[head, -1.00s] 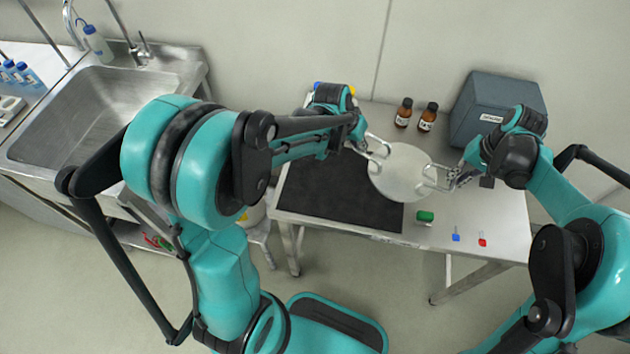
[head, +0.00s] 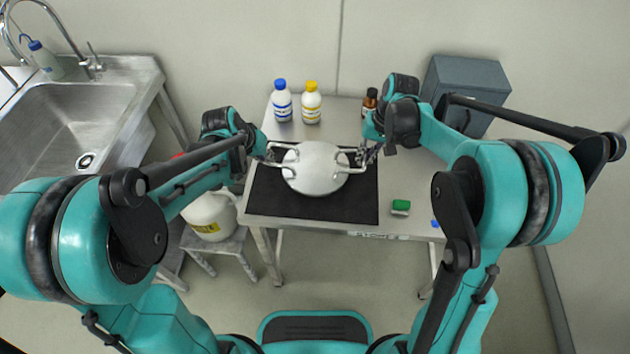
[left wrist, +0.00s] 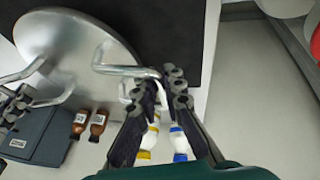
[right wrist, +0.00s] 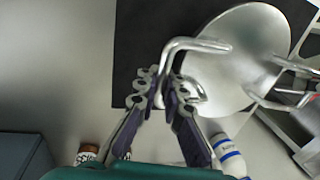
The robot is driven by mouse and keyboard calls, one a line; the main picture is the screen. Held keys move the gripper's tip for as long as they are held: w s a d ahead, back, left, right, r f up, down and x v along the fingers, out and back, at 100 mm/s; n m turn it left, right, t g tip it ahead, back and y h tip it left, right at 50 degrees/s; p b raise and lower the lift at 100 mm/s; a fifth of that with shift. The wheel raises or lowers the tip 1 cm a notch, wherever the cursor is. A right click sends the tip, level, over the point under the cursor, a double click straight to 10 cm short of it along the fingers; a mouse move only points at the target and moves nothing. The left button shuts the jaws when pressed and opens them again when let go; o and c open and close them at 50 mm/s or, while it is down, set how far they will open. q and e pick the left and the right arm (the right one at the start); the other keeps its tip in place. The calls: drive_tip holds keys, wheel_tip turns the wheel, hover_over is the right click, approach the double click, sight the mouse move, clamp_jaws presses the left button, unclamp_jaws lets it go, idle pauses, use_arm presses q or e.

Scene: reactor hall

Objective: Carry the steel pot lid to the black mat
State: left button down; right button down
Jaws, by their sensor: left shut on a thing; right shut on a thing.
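The steel pot lid (head: 314,168) is a round, shiny disc with a wire handle on each side. In the head view it is over the black mat (head: 318,207); I cannot tell if it touches the mat. My left gripper (head: 268,155) is shut on the lid's left handle, which shows in the left wrist view (left wrist: 125,71). My right gripper (head: 364,155) is shut on the right handle, which shows in the right wrist view (right wrist: 185,45). The lid also shows in the left wrist view (left wrist: 80,45) and the right wrist view (right wrist: 245,50).
Behind the mat stand a blue-capped bottle (head: 282,103), a yellow-capped bottle (head: 312,105) and a brown bottle (head: 370,103). A grey box (head: 465,85) is at the back right. A green block (head: 400,207) lies right of the mat. A sink (head: 60,125) is at left.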

drive_tip(key=shift+f, duration=0.1)
idle(0.3)
